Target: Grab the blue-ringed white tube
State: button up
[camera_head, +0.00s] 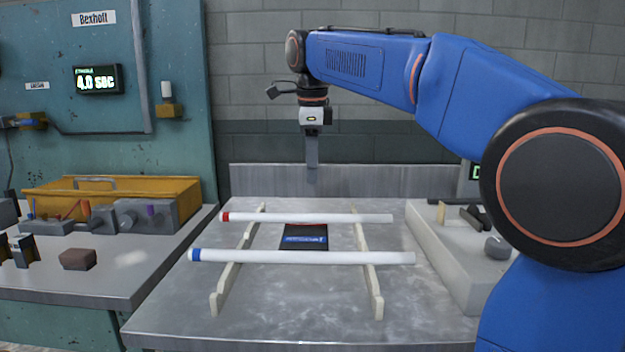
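The blue-ringed white tube (300,257) lies level across the two pale rails of a rack, nearer the front of the metal table. Its blue ring (194,255) is at its left end. A second white tube (310,218) with a red ring at its left end lies across the same rails farther back. My gripper (312,178) points down above the back of the table, behind and above the red-ringed tube, apart from both tubes. It is seen edge-on, so I cannot tell whether its fingers are apart.
The rack's left rail (229,277) and right rail (370,272) stand on the metal table (290,325). A dark card (304,237) lies between them. A pale block with tools (455,260) stands right. A yellow bin (150,188) sits on the left bench. The table's front is clear.

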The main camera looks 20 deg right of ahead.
aim_at(197, 254)
jog(key=k, duration=1)
